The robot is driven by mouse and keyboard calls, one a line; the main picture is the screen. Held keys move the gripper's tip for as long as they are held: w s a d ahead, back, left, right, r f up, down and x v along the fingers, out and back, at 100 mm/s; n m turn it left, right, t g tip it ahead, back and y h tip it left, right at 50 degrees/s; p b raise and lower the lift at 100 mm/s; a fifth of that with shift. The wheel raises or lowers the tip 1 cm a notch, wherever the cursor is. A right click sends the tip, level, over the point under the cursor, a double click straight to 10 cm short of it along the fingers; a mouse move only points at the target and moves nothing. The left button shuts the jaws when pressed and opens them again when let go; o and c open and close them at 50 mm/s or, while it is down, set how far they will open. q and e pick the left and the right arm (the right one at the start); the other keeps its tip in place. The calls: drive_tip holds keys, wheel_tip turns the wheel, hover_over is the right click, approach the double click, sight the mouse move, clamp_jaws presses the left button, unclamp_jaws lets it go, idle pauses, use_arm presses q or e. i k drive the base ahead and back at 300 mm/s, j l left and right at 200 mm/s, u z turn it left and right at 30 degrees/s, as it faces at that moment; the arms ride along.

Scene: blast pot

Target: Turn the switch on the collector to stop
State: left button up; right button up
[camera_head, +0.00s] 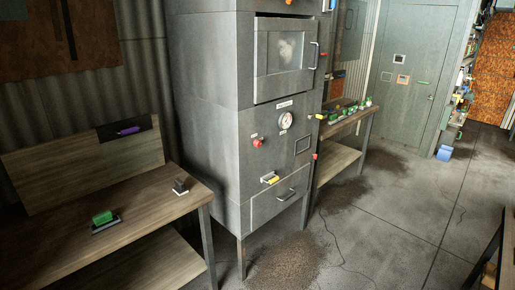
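A tall grey metal cabinet (215,120) on legs stands in the middle; I cannot tell for certain that it is the collector. Its front carries a round white gauge (286,120), a red knob (256,142) and a yellow-and-white handle-like part (270,179). A small green switch-like block (103,218) on a dark base sits on the wooden table at the left. Which of these is the task's switch, and its setting, is too small to tell. Neither of my grippers is in view.
The wooden table (150,215) at the left has a small dark block (180,187) on it. A second bench (345,122) with small items stands behind the cabinet. A blue box (444,153) lies near the grey door (410,75). Open floor (400,215) with a thin cable fills the right.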

sight(256, 143)
drive_tip(key=i+l, duration=0.15)
drive_tip(key=i, duration=0.45)
drive_tip(key=i+l+u, duration=0.15)
drive_tip(key=i, duration=0.4)
